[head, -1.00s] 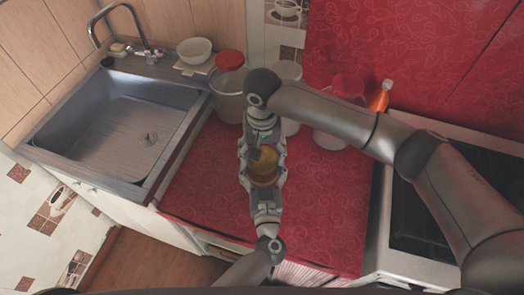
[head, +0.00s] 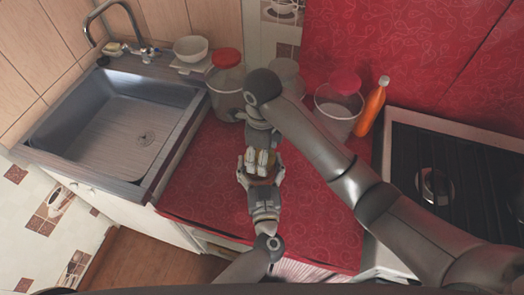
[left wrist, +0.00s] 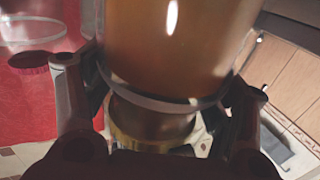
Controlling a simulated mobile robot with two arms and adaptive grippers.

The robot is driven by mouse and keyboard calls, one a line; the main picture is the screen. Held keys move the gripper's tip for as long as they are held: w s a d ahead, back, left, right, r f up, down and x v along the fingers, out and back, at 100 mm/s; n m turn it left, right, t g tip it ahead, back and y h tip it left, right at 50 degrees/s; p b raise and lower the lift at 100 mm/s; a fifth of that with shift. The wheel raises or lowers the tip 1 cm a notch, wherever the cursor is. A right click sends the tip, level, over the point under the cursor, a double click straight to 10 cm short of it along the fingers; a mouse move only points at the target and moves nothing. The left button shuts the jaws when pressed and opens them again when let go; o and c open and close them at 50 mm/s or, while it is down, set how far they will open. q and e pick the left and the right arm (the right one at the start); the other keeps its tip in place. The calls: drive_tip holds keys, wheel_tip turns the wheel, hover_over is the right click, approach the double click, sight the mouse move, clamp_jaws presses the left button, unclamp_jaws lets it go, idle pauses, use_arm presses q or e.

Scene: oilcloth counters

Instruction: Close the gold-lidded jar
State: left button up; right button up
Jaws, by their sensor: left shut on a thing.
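My left gripper (head: 261,177) is shut on a glass jar with amber contents, seen large in the left wrist view (left wrist: 180,45). That view looks upside down, so the jar's mouth end points down in it. A gold lid (left wrist: 145,130) is at that end, beyond the glass rim; I cannot tell whether it is seated. In the head view, my right gripper (head: 262,158) is directly over the jar, its pale fingers close together. It hides most of the jar and lid, and its grip is unclear.
A red-lidded jar (head: 228,92), a clear jar (head: 287,80), a jar with a pink-red lid (head: 338,110) and an orange bottle (head: 371,107) stand at the back. The sink (head: 115,120) is left, the stove (head: 455,170) right. The red counter (head: 205,190) has free room in front.

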drive_tip(key=shift+r+m, duration=0.1)
drive_tip(key=shift+m, duration=0.3)
drive_tip(key=o, duration=0.7)
drive_tip(key=shift+w+r, duration=0.15)
drive_tip(key=shift+r, duration=2.05)
